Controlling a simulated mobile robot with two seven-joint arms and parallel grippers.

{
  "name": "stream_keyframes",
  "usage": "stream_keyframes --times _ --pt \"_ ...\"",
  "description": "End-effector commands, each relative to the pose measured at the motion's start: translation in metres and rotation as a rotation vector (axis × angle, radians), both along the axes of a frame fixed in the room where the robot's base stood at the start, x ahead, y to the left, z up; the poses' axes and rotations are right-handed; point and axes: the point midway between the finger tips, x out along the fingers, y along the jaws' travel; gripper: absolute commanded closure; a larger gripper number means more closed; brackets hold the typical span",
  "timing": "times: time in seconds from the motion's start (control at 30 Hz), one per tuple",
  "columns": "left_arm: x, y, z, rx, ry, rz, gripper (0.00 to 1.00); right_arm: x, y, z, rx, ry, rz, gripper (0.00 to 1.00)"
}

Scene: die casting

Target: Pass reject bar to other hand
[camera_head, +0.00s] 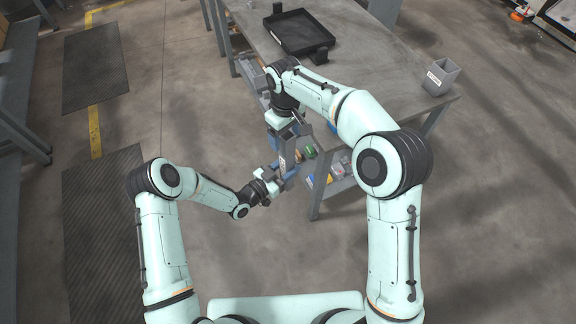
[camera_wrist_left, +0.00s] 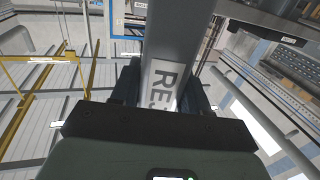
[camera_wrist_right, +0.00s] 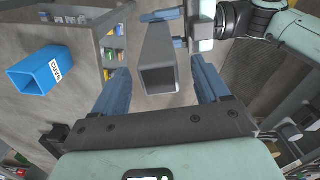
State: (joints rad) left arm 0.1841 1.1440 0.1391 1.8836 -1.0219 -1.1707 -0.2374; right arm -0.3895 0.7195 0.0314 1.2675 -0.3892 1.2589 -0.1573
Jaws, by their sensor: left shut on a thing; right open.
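The reject bar (camera_head: 284,158) is a grey, square-section bar. It stands roughly upright in the head view, beside the table's near corner. My left gripper (camera_head: 281,172) is shut on its lower part. In the left wrist view the bar (camera_wrist_left: 178,35) rises between the jaws, with a white label reading "REJ", partly hidden. My right gripper (camera_head: 287,132) is above, pointing down, with its fingers apart. In the right wrist view the bar's hollow end (camera_wrist_right: 159,80) lies between the open blue fingers, with gaps on both sides.
A grey table (camera_head: 352,62) holds a black tray (camera_head: 298,32) and a labelled grey bin (camera_head: 440,76). A shelf with small coloured items (camera_head: 337,172) sits below it, close to both grippers. A blue labelled bin (camera_wrist_right: 42,73) shows in the right wrist view.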

Motion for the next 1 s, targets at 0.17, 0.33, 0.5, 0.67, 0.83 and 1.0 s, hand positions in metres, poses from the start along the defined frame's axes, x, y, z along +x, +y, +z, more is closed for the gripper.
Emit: stream_keyframes --times 0.17,0.33,0.5,0.67,0.83,1.0 --pt "0.001 0.000 0.001 -0.003 -0.003 0.000 1.00 0.001 0.000 0.041 0.003 -0.007 0.000 0.25" --pt "0.001 0.000 0.001 -0.003 -0.003 0.000 1.00 0.001 0.000 0.073 0.002 -0.004 -0.001 0.25" --pt "0.001 0.000 0.001 -0.003 -0.003 0.000 1.00 0.001 0.000 0.092 0.001 -0.003 0.001 0.25" --pt "0.000 0.000 0.001 -0.003 -0.003 0.000 1.00 -0.002 -0.007 0.089 -0.020 0.019 -0.005 0.25" --pt "0.000 0.000 0.001 -0.002 -0.003 0.000 1.00 -0.015 -0.039 0.045 -0.118 0.122 -0.028 0.25" --pt "0.000 0.000 0.001 -0.003 -0.003 0.000 1.00 -0.048 -0.089 -0.014 -0.261 0.282 -0.047 0.25"
